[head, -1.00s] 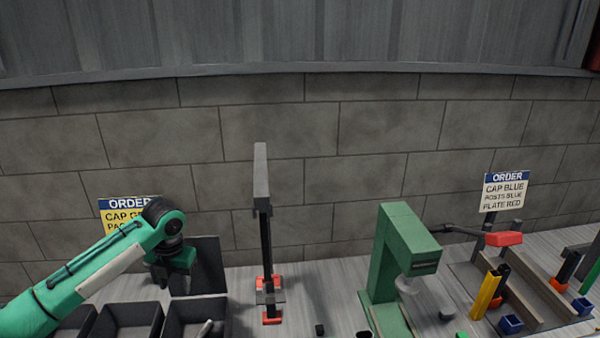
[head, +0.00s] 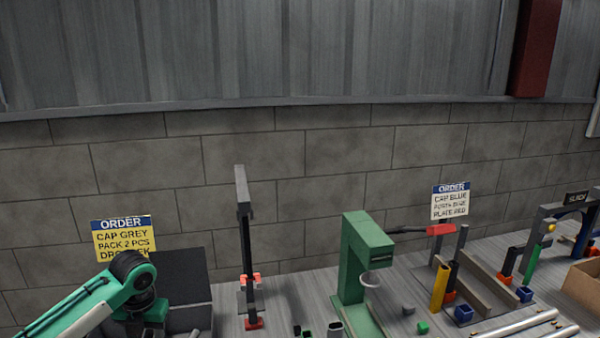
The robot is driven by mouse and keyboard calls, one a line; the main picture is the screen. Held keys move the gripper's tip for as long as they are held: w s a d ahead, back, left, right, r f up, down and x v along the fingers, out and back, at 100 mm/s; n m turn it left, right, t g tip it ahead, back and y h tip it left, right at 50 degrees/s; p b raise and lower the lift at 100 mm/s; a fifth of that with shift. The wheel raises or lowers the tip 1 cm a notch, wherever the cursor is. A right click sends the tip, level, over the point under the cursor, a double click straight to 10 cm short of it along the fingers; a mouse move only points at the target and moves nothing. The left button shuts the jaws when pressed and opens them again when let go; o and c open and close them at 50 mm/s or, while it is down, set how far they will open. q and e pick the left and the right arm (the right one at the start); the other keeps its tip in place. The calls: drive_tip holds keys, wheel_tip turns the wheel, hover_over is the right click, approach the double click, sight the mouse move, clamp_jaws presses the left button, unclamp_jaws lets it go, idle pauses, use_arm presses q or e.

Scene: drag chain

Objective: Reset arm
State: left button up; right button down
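My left arm (head: 100,300) comes in from the lower left, green with a black wrist joint. Its wrist stands in front of a dark upright panel and below the yellow order sign (head: 123,238). The fingers of my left gripper cannot be made out. My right arm and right gripper do not show.
A green press (head: 361,255) stands at the middle, right of a tall grey post (head: 246,240). A fixture with a yellow post (head: 439,288) and blue cups (head: 463,313) is at right. A cardboard box (head: 583,284) sits at the far right. Small loose parts lie in front.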

use_arm(q)
drive_tip(key=s+d+f+n+t+h, duration=0.2)
drive_tip(key=s+d+f+n+h, duration=0.1)
drive_tip(key=s+d+f+n, duration=1.15)
drive_tip(key=s+a+r+n+t+y, duration=0.1)
drive_tip(key=s+a+n+y, duration=0.1)
drive_tip(key=s+n, duration=1.5)
wheel_tip(320, 180, down, 32)
drive_tip(key=n+g, duration=0.1)
drive_tip(key=n, duration=0.1)
drive_tip(key=s+a+f, duration=0.2)
drive_tip(key=s+f, duration=0.7)
drive_tip(key=s+a+f+g, duration=0.1)
drive_tip(key=s+a+f, duration=0.1)
drive_tip(key=s+f, duration=0.7)
drive_tip(key=shift+s+f+m, duration=0.3)
drive_tip(key=shift+s+m, duration=0.05)
drive_tip(key=shift+s, duration=0.35)
